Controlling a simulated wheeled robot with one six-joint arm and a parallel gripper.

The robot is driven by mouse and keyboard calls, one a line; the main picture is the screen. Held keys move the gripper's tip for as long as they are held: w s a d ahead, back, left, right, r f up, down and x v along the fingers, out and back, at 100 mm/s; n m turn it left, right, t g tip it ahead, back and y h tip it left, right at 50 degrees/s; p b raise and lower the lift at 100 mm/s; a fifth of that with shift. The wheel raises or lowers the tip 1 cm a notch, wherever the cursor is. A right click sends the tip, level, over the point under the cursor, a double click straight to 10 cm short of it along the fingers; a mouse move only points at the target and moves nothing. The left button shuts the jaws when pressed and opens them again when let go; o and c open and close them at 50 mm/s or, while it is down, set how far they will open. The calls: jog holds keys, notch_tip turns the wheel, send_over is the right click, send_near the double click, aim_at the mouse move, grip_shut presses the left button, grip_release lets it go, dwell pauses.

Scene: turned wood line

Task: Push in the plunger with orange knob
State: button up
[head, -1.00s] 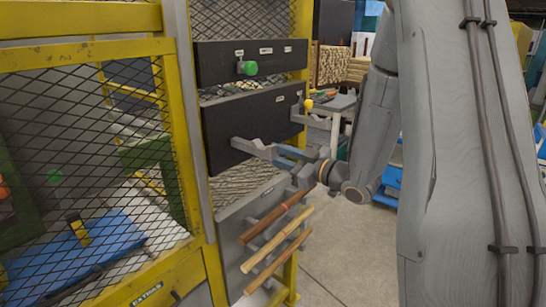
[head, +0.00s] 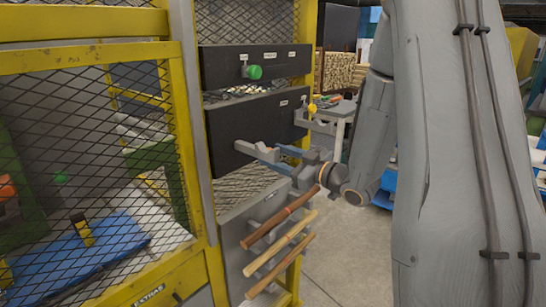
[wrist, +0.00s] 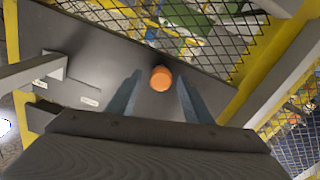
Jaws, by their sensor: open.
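The orange knob (wrist: 161,78) shows in the wrist view against the dark panel (wrist: 100,72), between the fingertips of my gripper (wrist: 158,82). The fingers stand apart on either side of it, and I cannot tell whether either touches it. In the head view my gripper (head: 268,156) is at the lower dark panel (head: 228,125), with its fingers pointing at the panel face. The knob is mostly hidden there by the fingers and a grey bracket. The plunger's shaft is not visible.
A green knob (head: 255,72) sticks out of the upper dark panel (head: 222,66). A yellow knob (head: 312,107) is right of the lower panel. Several wooden rods (head: 280,244) stick out below my gripper. A yellow mesh cage (head: 85,45) stands at left.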

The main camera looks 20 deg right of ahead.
jog(key=b+v, duration=0.1)
jog(key=v, duration=0.5)
jog(key=shift+s, duration=0.3)
jog(key=shift+d, duration=0.1)
notch_tip(320, 180, down, 10)
jog(key=m+g+h, duration=0.5)
jog(key=h, duration=0.3)
jog(key=s+a+f+m+g, duration=0.2)
jog(key=s+a+g, duration=0.2)
jog(key=s, duration=0.5)
jog(key=s+a+f+m+g+h, duration=0.1)
jog(key=s+a+g, duration=0.3)
jog(key=s, duration=0.6)
jog(key=shift+s+f+m+g, duration=0.3)
jog(key=shift+f+m+g, duration=0.35)
jog(key=shift+f, duration=0.2)
jog(key=shift+a, duration=0.1)
jog(key=shift+c, duration=0.4)
